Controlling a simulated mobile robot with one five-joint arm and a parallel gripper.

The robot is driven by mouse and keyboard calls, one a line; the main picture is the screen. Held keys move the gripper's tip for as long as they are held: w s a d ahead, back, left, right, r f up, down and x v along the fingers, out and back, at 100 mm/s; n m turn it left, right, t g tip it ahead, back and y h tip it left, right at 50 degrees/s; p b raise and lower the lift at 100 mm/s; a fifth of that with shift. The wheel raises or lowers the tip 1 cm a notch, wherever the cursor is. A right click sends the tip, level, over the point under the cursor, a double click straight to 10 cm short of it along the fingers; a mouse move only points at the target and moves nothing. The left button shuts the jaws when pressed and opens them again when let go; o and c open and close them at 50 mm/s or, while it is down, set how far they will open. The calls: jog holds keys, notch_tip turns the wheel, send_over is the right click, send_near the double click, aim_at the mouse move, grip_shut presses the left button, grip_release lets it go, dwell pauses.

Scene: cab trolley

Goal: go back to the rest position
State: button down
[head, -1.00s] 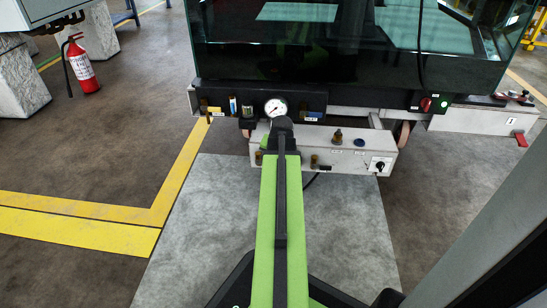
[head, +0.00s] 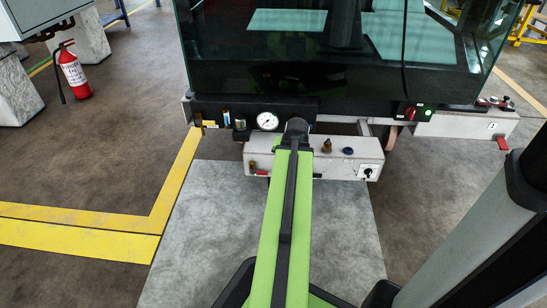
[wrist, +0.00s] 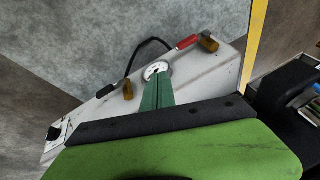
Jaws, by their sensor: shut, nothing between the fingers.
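My green arm reaches forward in the head view, and its dark end covers part of the machine front. My gripper itself is hidden there behind the arm. In the wrist view my gripper (wrist: 157,80) shows as two green fingers, shut and empty. They point toward a round white gauge (wrist: 158,68) on a pale control box (wrist: 105,105). I cannot tell how far the fingertips are from it. The same pale box (head: 340,163) shows in the head view, low on the machine.
A glass-walled machine (head: 300,75) stands ahead, with another gauge (head: 267,121) and a red switch (head: 410,113). Brown knobs (wrist: 127,89) and a red handle (wrist: 187,42) sit near my gripper. A fire extinguisher (head: 73,73) stands left. Floor left of the yellow line (head: 80,235) is open.

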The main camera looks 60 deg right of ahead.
jog(key=shift+s+r, duration=0.3)
jog(key=shift+s, duration=0.3)
